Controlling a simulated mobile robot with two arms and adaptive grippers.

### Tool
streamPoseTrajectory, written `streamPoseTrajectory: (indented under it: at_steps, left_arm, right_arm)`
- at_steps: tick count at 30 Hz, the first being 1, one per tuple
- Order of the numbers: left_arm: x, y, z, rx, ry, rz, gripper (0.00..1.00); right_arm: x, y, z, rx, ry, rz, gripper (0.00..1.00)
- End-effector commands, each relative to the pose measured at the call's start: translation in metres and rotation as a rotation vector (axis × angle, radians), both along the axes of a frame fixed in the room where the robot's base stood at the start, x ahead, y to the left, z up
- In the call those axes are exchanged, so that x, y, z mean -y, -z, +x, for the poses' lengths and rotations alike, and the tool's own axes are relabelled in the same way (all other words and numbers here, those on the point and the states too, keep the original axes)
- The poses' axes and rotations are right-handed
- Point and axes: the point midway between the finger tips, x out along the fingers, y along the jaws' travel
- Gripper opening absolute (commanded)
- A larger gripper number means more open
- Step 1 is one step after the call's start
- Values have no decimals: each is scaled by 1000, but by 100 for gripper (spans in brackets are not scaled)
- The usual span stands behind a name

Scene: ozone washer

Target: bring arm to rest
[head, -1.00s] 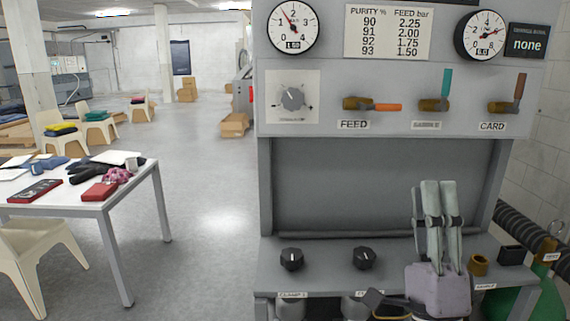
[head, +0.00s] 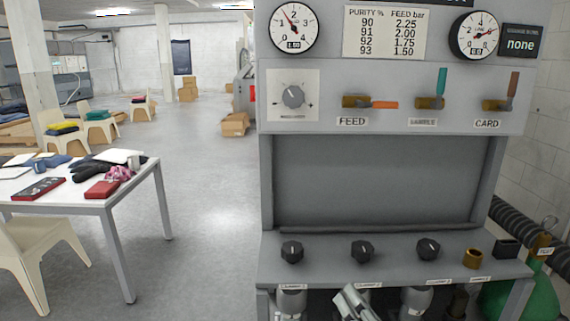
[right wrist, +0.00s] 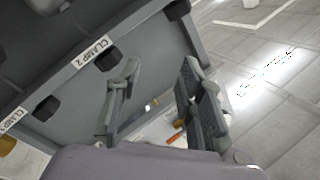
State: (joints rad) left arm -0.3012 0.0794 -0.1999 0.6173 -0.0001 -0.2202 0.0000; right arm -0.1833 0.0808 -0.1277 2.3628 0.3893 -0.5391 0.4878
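My right gripper (head: 356,302) shows at the bottom edge of the head view, in front of and below the panel's shelf front. In the right wrist view my right gripper (right wrist: 158,88) has its two fingers spread apart with nothing between them. The grey panel (head: 390,185) stands close ahead, with black knobs (head: 362,251) on its shelf. In the right wrist view the shelf front with the CLAMP 2 label (right wrist: 97,53) lies to the left of the fingers. Most of my right arm is out of the head view. My left gripper is not in view.
A white table (head: 135,180) with cloths and red boxes stands at the left, with a cream chair (head: 40,250) before it. A green cylinder (head: 540,300) and a black hose (head: 520,230) are at the right. The floor (head: 205,220) between table and panel is clear.

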Motion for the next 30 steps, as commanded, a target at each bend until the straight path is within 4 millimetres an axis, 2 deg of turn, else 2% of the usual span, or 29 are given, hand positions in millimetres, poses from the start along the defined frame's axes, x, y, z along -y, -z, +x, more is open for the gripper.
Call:
streamPoseTrajectory:
  at_steps: [1, 3, 6, 9, 12, 15, 21, 24, 30]
  left_arm:
    - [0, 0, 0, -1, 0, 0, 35]
    - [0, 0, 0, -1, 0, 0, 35]
    - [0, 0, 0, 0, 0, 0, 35]
    - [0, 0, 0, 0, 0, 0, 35]
    - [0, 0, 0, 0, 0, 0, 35]
    - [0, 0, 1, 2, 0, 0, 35]
    - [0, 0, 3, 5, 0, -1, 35]
    - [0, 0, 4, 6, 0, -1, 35]
    - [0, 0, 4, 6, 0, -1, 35]
  right_arm:
    - [0, 38, -11, -107, -5, -113, 35]
    - [3, 88, -30, -257, -21, -279, 35]
    - [14, 149, -67, -454, -60, -487, 35]
    - [28, 192, -104, -619, -107, -645, 35]
    - [42, 221, -140, -754, -153, -765, 35]
    - [55, 242, -174, -874, -201, -862, 35]
    - [79, 270, -235, -1080, -297, -1009, 35]
    - [76, 301, -223, -1081, -300, -1003, 35]
    - [74, 365, -215, -1103, -315, -1002, 35]
